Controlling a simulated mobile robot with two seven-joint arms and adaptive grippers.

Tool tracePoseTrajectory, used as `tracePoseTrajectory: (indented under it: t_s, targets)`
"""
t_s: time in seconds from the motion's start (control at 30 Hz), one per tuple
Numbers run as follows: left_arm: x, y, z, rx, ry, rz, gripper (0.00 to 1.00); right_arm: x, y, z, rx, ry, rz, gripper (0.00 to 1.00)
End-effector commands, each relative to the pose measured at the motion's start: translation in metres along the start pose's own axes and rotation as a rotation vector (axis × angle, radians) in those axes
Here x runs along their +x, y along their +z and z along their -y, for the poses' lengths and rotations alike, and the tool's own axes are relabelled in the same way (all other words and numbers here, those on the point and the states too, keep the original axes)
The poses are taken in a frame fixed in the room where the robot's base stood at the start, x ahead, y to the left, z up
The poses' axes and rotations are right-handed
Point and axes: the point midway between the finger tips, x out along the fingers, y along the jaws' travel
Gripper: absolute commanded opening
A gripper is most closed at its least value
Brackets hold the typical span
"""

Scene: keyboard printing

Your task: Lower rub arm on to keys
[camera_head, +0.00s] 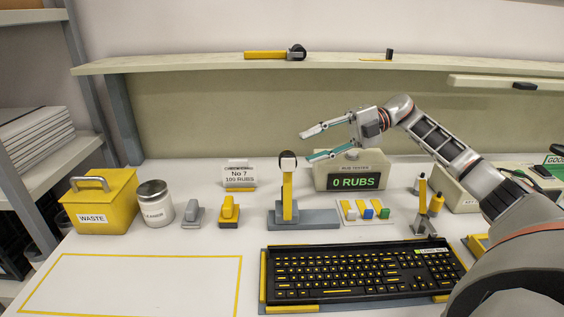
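The rub arm (287,198) is a yellow bar standing upright on a grey base, with a black and white head at its top. The black keyboard (350,272) with yellow-marked keys lies in front of it in a yellow-edged holder. The rub tester box (334,180) behind reads "0 RUBS". My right gripper (307,146) is open and empty, its two fingers pointing left, just above and right of the rub arm's head; whether it touches cannot be told. My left gripper is not in view.
A yellow waste bin (100,205), a lidded jar (155,204) and two small blocks stand at left. A card (239,177) reads "No 7, 100 RUBS". A tray of coloured pieces (348,215) sits right of the arm. The yellow-outlined area (130,285) is clear.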

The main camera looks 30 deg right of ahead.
Motion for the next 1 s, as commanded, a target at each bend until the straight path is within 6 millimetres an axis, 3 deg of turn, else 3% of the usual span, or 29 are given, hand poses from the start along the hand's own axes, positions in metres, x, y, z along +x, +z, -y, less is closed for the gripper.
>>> tracePoseTrajectory:
  t_s: [0.03,0.23,0.7,1.0]
  targets:
    - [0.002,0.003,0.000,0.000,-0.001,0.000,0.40,-0.001,0.003,0.007,0.008,-0.008,0.001,0.35]
    - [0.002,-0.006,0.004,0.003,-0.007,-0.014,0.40,0.006,0.001,0.006,0.007,-0.013,-0.002,0.35]
    - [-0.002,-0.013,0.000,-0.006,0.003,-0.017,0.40,0.069,0.001,0.006,0.007,-0.011,0.000,0.35]
    - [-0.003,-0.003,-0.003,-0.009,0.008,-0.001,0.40,0.075,0.002,0.007,0.009,-0.012,0.001,0.35]
